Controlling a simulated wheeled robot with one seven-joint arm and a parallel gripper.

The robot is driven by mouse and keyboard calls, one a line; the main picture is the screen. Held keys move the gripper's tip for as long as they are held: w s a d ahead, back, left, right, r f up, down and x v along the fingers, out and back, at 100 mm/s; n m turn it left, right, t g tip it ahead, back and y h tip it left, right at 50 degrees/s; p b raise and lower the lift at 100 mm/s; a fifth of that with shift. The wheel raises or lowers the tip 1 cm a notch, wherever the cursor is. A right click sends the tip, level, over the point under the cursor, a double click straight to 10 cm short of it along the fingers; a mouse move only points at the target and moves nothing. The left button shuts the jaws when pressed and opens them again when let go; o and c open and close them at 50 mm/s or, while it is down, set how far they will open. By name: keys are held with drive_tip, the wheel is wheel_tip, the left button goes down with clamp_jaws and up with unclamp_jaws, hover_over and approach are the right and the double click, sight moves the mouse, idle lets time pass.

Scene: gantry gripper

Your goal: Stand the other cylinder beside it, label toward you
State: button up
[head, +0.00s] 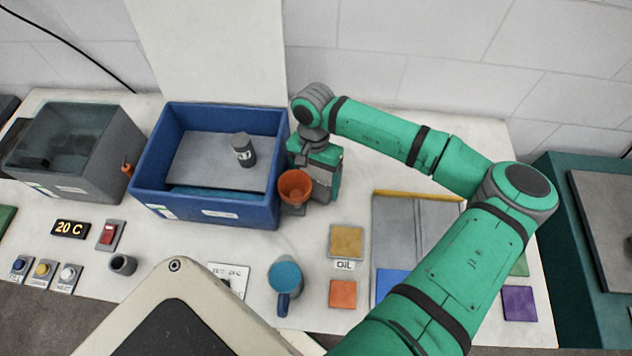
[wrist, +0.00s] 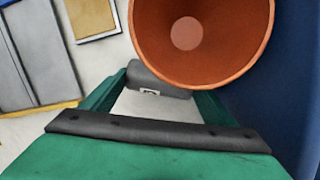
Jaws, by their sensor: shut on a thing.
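A dark grey cylinder (head: 243,150) with a pale label stands upright in the blue bin (head: 214,205), its label facing the head camera. My gripper (head: 308,190) is just right of the bin, outside its wall. In the wrist view, my gripper (wrist: 160,98) is shut on the other grey cylinder (wrist: 150,80), which lies across between the fingers. A small pale label with dark marks shows on it. An orange cup (wrist: 200,45) covers part of this cylinder; in the head view the cup (head: 295,187) hides most of the fingertips.
A grey bin (head: 70,170) stands left of the blue bin. In front are a blue mug (head: 285,275), a small dark cup (head: 122,265), buttons and a temperature display (head: 70,229). Colored squares and a grey panel lie to the right. The blue bin's floor has free room beside the standing cylinder.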

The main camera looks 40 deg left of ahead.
drive_tip(key=shift+s+a, duration=0.15)
drive_tip(key=shift+a, duration=0.05)
drive_tip(key=o, duration=1.3)
drive_tip(key=shift+s+a, duration=0.15)
